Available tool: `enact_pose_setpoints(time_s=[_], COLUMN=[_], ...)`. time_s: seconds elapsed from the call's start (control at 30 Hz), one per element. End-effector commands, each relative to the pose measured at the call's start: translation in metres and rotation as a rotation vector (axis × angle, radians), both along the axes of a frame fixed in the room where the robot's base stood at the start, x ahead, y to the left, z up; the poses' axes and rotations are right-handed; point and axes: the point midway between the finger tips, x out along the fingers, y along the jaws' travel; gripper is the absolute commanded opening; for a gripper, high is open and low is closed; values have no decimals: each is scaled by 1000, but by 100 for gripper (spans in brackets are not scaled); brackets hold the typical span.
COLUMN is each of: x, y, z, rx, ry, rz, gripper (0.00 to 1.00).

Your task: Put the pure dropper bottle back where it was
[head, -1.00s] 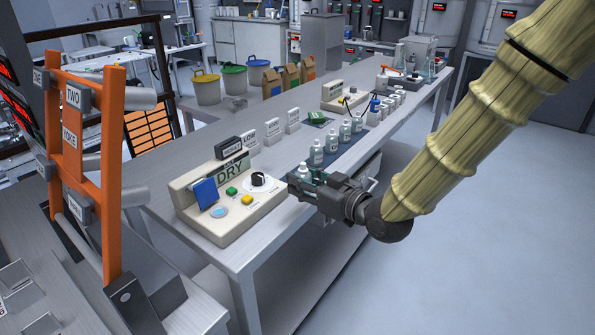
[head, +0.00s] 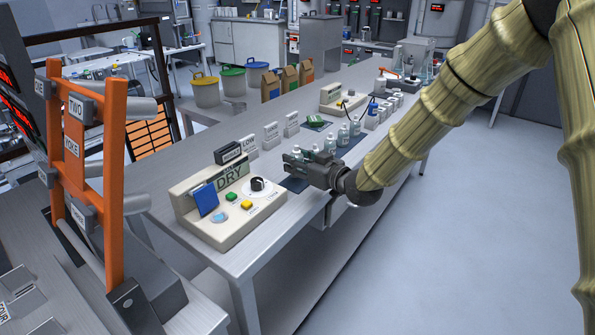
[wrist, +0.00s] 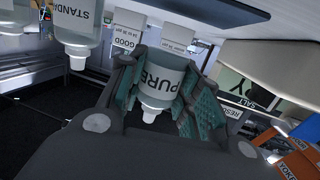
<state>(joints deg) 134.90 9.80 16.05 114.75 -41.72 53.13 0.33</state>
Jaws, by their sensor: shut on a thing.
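The pure dropper bottle (wrist: 160,80) is white and grey with a PURE label, and sits between the fingers of my gripper (wrist: 165,95) in the wrist view. In the head view my gripper (head: 296,160) is shut on it at the near end of the bottle row, over the dark blue mat (head: 296,184). The fingers hide most of the bottle there. I cannot tell whether its base touches the mat. A bottle with a label starting STANDA (wrist: 84,28) stands beside it in the wrist view.
Other dropper bottles (head: 343,135) stand in a row beyond my gripper. The DRY control box (head: 225,205) with knob and buttons is to the left. Label stands (head: 271,133) line the bench behind. An orange frame (head: 115,190) rises at far left.

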Motion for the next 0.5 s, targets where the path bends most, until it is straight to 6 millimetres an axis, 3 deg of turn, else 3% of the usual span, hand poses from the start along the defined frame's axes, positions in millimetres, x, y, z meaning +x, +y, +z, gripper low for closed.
enact_pose_setpoints(time_s=[0.2,0.5], x=[-1,-1], y=[0,0], z=[-29,-32], rx=[-2,-1], ry=[5,3], rz=[0,0], gripper=[10,10])
